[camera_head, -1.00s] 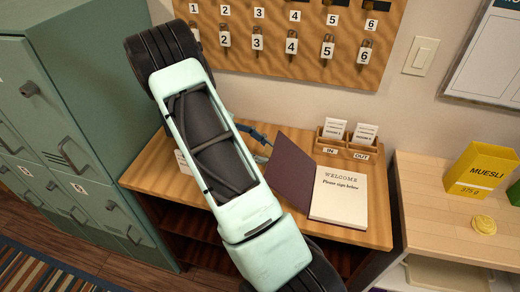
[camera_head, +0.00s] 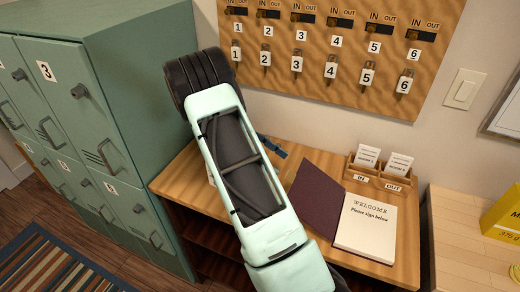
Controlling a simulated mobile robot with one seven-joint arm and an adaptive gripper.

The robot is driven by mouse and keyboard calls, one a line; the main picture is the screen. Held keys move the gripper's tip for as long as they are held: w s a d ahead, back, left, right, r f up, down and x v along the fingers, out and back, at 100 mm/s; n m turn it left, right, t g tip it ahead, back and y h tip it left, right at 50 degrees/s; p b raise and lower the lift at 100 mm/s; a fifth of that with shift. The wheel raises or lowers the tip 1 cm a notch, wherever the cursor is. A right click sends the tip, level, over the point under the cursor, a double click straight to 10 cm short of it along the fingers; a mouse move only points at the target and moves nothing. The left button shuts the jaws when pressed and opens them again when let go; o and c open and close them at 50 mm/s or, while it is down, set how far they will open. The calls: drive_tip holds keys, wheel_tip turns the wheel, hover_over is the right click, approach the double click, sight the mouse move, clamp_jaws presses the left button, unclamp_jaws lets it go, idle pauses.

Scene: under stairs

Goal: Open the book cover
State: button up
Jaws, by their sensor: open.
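The book lies on the wooden desk. Its maroon cover (camera_head: 317,197) is swung open to the left and seems to slope up off the desk. The white page (camera_head: 366,228) reads "WELCOME Please sign below" and faces up. My gripper (camera_head: 271,147) shows only as a dark blue part past the right side of my arm, left of and behind the cover. It is open, and a gap separates the visible part from the cover. My pale green arm hides the rest of the gripper and the left part of the desk.
The wooden desk (camera_head: 407,267) carries an IN/OUT card holder (camera_head: 380,175) behind the book. A key board (camera_head: 340,55) hangs on the wall above. Green lockers (camera_head: 140,120) stand at left. A lower table (camera_head: 460,240) with a yellow box (camera_head: 505,215) is at right.

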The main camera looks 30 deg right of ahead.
drive_tip(key=v, duration=0.6)
drive_tip(key=shift+c, duration=0.4)
